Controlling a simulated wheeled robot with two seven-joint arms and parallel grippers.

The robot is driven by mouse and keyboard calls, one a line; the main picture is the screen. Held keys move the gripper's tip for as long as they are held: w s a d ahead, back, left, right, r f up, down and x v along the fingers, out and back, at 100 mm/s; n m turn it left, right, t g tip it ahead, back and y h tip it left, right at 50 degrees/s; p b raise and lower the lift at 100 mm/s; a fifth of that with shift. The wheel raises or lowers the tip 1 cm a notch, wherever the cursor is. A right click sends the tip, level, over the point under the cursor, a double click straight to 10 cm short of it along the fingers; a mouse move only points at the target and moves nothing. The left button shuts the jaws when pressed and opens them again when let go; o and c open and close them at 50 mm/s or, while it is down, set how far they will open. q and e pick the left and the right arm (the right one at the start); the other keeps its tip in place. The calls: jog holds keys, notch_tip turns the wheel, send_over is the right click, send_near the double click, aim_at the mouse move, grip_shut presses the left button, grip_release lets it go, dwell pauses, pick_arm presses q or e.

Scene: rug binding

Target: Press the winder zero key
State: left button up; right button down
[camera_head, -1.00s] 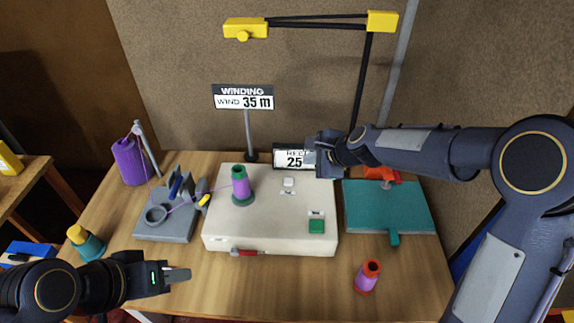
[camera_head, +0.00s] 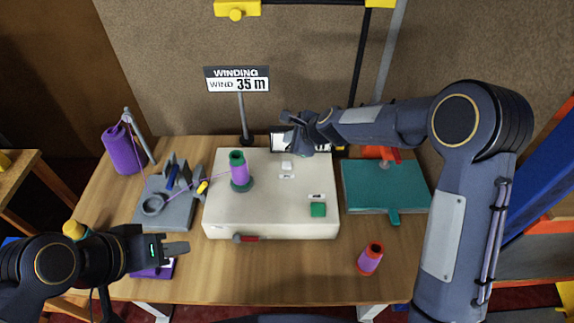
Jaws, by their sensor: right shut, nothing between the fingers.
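The winder (camera_head: 225,215) is a cream box in the middle of the table. It bears a small white key (camera_head: 287,166) near its back and a green key (camera_head: 318,210) at its front right. The labels by the keys are too small to read. A purple-wound spool (camera_head: 239,172) stands upright on its left part. My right gripper (camera_head: 289,134) is shut and empty, above the back edge, just behind the white key in the picture. It partly hides the display. My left gripper (camera_head: 178,249) is over the table's front left; I cannot tell its opening.
A sign (camera_head: 237,79) reads "WINDING, WIND 35 m". A grey guide fixture (camera_head: 165,208) and a purple cone (camera_head: 122,150) stand left. A teal plate (camera_head: 385,190) lies right; a red-topped purple spool (camera_head: 370,259) stands at the front right.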

aim_at(290, 166)
notch_tip(290, 166, down, 8)
jog(key=b, duration=0.6)
jog(key=shift+b, duration=0.3)
dwell(1.4)
jog(key=shift+f, duration=0.4)
jog(key=shift+f+b, duration=0.45)
jog(key=shift+b, duration=0.2)
dwell(0.6)
jog(key=shift+r+p, duration=0.85)
jog(key=shift+r, duration=0.1)
notch_tip(290, 166, up, 5)
jog(key=p, duration=0.4)
jog(key=shift+p, duration=0.4)
